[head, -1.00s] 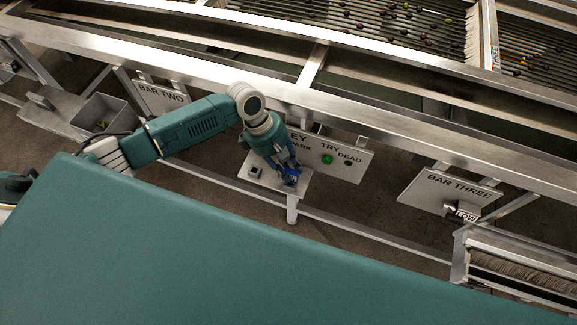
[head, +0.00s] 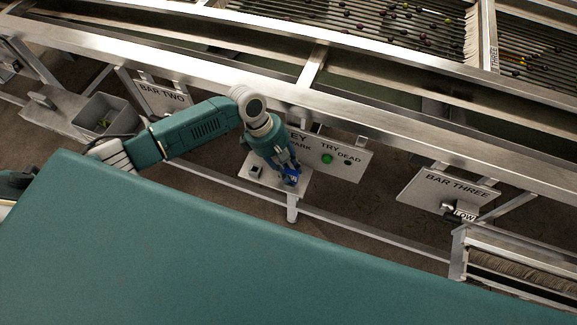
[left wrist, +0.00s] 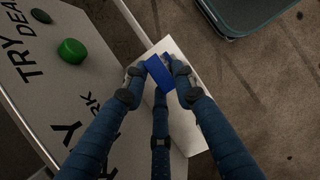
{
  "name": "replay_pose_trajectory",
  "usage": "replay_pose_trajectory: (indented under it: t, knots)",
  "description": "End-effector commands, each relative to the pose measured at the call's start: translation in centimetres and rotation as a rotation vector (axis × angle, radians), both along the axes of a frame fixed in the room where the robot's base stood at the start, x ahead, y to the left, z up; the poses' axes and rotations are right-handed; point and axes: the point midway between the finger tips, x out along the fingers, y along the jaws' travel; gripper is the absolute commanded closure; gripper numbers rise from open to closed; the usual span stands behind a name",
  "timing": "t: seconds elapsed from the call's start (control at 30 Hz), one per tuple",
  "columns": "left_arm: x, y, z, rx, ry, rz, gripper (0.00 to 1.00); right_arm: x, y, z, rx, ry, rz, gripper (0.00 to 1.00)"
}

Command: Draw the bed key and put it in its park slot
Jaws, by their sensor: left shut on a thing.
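My left gripper (head: 288,172) is shut on the blue bed key (head: 291,177), over the right part of the small white shelf (head: 268,187) under the key panel. In the left wrist view, the blue key (left wrist: 158,73) is between the fingertips (left wrist: 160,78), with the pale shelf (left wrist: 183,60) behind it. I cannot tell whether the key's lower end is in a socket or clear of it. A small socket with a dark top (head: 255,171) stands on the left part of the shelf. The panel (head: 330,155) has partly hidden "KEY" and "PARK" lettering. My right gripper is out of view.
A green button (head: 327,159) sits under "TRY" near the "DEAD" label. Steel rails (head: 380,125) run behind and above the shelf. A grey bin (head: 104,118) is at left and the "BAR THREE" plate (head: 448,190) at right. My green body surface fills the foreground.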

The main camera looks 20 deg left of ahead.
Motion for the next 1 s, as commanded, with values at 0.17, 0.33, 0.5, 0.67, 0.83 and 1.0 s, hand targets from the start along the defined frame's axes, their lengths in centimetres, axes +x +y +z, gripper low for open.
replay_pose_trajectory:
  t: [0.17,0.33,0.5,0.67,0.83,1.0]
  knots:
    - [0.0,0.0,-0.5,0.0,0.0,0.0,0.89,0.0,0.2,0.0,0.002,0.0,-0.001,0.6]
    - [0.0,0.0,-0.9,0.001,0.0,0.0,0.89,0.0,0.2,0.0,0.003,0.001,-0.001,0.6]
    - [0.0,0.0,-1.3,0.001,0.0,0.0,0.89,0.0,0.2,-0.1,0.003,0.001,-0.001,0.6]
    - [0.0,0.0,-1.7,0.0,0.0,0.0,0.89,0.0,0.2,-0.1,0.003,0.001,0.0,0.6]
    - [0.0,0.0,-2.2,0.0,0.001,0.0,0.89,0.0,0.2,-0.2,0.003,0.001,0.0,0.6]
    - [0.0,0.0,-2.2,0.001,-0.001,-0.001,0.52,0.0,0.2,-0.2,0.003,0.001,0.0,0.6]
